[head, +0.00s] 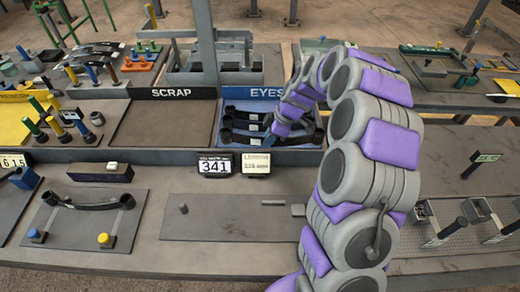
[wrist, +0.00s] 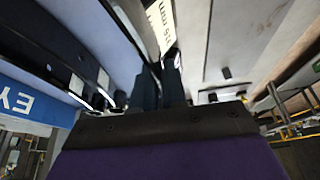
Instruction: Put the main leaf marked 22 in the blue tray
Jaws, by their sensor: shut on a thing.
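The blue tray (head: 312,147), labelled EYES, stands at the back middle of the bench. Several dark, curved leaves with eyed ends lie in it, one behind another. My gripper (head: 270,138) is low over the tray's front edge, pointing down, and is shut on the front leaf (head: 240,139). In the wrist view my gripper's dark fingers (wrist: 165,85) are close together, and dark leaves (wrist: 65,50) lie to their left on the blue. The mark 22 cannot be read on any leaf. My arm hides the tray's right part.
The empty SCRAP tray (head: 165,125) is left of the blue tray. A 341 display (head: 215,165) and a smaller readout (head: 256,163) stand just in front. Another dark leaf (head: 90,204) lies on a plate at front left. The middle front plate (head: 235,220) is largely clear.

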